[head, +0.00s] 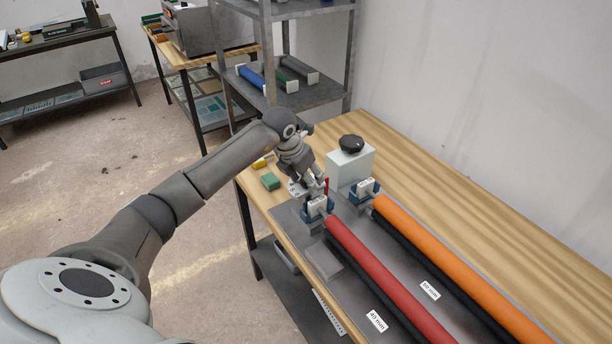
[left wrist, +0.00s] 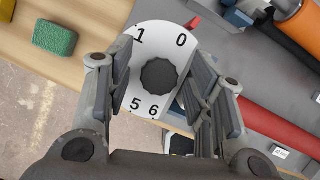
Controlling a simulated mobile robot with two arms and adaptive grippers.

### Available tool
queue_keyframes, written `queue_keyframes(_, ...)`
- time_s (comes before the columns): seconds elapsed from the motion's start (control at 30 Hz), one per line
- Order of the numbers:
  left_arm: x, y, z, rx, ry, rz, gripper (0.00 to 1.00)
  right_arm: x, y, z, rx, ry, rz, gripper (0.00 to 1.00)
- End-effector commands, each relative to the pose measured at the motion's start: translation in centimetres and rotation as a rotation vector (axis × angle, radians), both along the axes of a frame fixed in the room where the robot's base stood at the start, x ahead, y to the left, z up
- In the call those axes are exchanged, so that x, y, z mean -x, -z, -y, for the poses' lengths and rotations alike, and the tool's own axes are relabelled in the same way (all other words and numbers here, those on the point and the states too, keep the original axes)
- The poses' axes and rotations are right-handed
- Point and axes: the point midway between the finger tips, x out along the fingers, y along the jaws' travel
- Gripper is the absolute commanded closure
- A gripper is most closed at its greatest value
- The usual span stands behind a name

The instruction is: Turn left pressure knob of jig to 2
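The left pressure knob (left wrist: 160,76) is a dark, ridged round knob on a white dial plate (left wrist: 182,57) with the numbers 0, 1, 5 and 6 visible; other marks are hidden by my fingers. My left gripper (left wrist: 164,88) is open, its fingers on either side of the knob in this view, with gaps to it. My right gripper is not in view.
A red roller (head: 385,275) and an orange roller (head: 455,260) lie on the jig. A white box with a black knob (head: 352,144) stands behind. A green sponge (head: 271,181) lies on the table near the gripper. A metal shelf (head: 310,94) stands behind the table.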

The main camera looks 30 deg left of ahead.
Motion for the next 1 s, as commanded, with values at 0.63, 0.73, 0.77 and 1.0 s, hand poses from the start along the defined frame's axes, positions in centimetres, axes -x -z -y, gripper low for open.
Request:
queue_keyframes(0.63,0.0,0.1,-0.1,-0.001,0.049,0.002,0.95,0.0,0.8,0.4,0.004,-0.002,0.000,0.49)
queue_keyframes(0.73,-0.1,0.2,-0.2,-0.001,0.098,0.001,0.95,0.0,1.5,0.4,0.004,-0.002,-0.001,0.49)
queue_keyframes(0.77,-0.1,0.2,-0.2,-0.003,0.117,0.002,0.95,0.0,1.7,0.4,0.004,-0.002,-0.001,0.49)
queue_keyframes(1.0,-0.1,0.2,-0.3,-0.002,0.314,0.003,0.95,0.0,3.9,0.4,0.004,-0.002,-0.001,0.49)
